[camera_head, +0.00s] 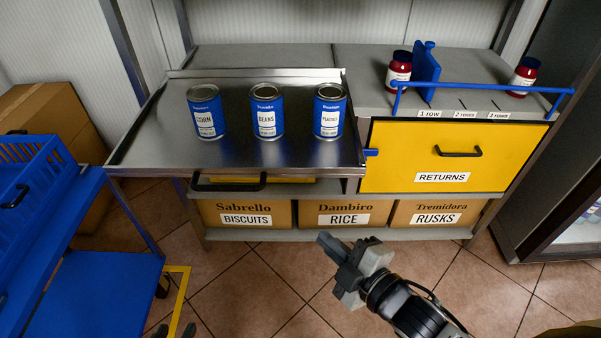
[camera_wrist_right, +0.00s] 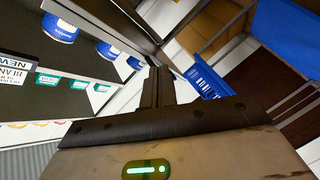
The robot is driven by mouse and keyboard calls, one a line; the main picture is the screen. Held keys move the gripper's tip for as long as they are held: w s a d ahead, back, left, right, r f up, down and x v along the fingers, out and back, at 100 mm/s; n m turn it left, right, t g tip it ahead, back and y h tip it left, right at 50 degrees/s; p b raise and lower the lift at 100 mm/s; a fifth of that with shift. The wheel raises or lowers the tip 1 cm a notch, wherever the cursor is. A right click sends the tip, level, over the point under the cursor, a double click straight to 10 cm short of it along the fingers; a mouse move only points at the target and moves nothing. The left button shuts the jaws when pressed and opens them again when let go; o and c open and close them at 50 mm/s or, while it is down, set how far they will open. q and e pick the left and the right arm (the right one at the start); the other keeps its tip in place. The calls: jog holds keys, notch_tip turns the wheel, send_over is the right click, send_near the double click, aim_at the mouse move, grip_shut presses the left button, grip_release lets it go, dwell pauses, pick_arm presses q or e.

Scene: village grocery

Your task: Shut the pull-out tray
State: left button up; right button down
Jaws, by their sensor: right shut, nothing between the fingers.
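The metal pull-out tray (camera_head: 158,138) stands pulled out from the shelf unit, its front edge jutting beyond the lower shelf. Three blue cans stand upright on it: corn (camera_head: 206,117), beans (camera_head: 267,116) and a third (camera_head: 329,117). A black handle (camera_head: 229,183) shows below the tray's front edge. My right gripper (camera_head: 324,240) is shut and empty, in front of the unit and below the tray's right front corner, apart from it. Its closed fingers (camera_wrist_right: 157,86) also show in the right wrist view, with a blue can (camera_wrist_right: 60,28) at upper left.
A yellow returns door (camera_head: 400,152) with a blue rail (camera_head: 480,87) above is right of the tray. Cardboard boxes (camera_head: 244,213) fill the lower shelf. A blue cart (camera_head: 105,290) with a crate (camera_head: 30,185) stands left.

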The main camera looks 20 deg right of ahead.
notch_tip(320, 180, up, 3)
jog(key=n+t+y, duration=0.1)
jog(key=n+y, duration=0.1)
jog(key=n, duration=0.5)
jog(key=p, duration=0.1)
send_near(276, 172)
jog(key=w+a, duration=0.1)
jog(key=a, duration=0.3)
jog(key=w, duration=0.1)
jog(key=w+d, duration=0.1)
jog(key=w, duration=0.1)
jog(key=shift+w+d+f+n+y, duration=0.1)
jog(key=shift+w+n+y, duration=0.25)
jog(key=shift+n+y, duration=0.05)
jog(key=shift+w+d, duration=0.1)
jog(key=shift+w, duration=0.3)
jog(key=shift+d, duration=0.1)
